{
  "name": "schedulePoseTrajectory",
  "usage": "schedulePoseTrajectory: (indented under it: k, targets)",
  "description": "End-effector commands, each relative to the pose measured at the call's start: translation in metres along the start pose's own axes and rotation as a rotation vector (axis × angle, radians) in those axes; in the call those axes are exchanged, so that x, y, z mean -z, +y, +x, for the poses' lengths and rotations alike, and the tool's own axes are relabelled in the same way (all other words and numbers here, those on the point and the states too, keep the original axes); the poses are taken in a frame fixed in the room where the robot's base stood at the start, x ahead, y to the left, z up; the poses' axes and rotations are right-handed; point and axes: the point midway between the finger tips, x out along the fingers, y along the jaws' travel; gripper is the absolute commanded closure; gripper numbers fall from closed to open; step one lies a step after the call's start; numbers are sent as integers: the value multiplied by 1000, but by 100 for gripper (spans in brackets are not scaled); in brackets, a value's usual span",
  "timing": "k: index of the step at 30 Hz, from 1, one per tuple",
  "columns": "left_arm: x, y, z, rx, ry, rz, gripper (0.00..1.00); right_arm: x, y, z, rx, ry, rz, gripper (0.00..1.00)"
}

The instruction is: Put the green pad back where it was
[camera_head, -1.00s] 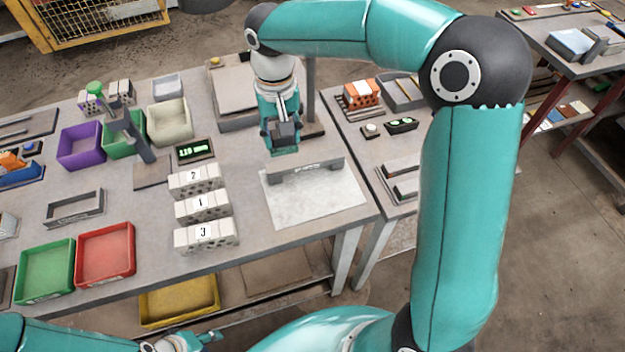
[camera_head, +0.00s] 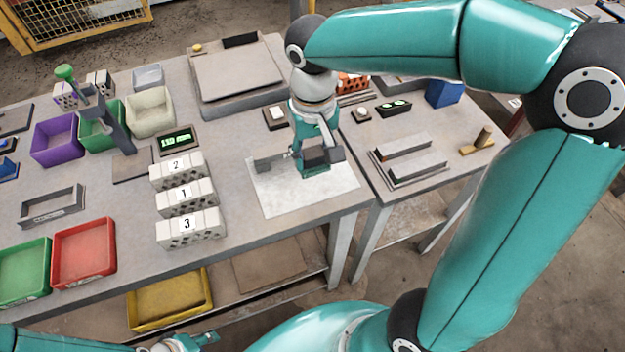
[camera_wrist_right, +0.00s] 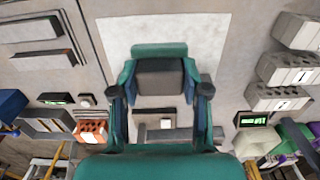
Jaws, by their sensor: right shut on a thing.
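My right gripper (camera_head: 314,162) is over the white sheet (camera_head: 270,200), in front of a grey bar (camera_head: 268,163). It is shut on a dark grey block with a teal-green layer at its far end, seemingly the green pad (camera_wrist_right: 160,49). The pad's green is close to my gripper's own colour. In the wrist view, the fingers (camera_wrist_right: 161,90) stand on either side of the dark block. Whether the pad touches the sheet cannot be told. My left gripper (camera_head: 207,339) is small at the bottom edge, its jaws unclear.
Three numbered hollow bricks (camera_head: 188,197) stand left of the sheet. A small holder with a white block (camera_head: 277,116) and a large grey plate (camera_head: 237,75) lie behind.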

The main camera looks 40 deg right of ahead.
Motion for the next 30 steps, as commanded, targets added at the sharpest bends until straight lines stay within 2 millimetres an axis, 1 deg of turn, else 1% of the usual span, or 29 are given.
schedulePoseTrajectory:
  k: [1,4,7,11,19,22,30]
  targets:
    - [0,0,1,0,0,0,60,-1,1,14,-1,-6,1,87]
    - [0,-1,2,0,0,0,60,-1,0,32,-2,-4,0,87]
    - [0,-1,2,0,0,0,60,0,0,43,-1,-2,1,87]
    - [0,-1,2,0,0,0,60,0,0,50,-1,-1,1,87]
    - [0,-2,4,0,0,0,60,0,-1,85,-1,-3,-1,87]
    - [0,-2,4,0,0,0,60,0,-1,90,0,0,-2,87]
    - [0,-2,6,0,0,0,60,0,-1,91,0,1,-1,87]
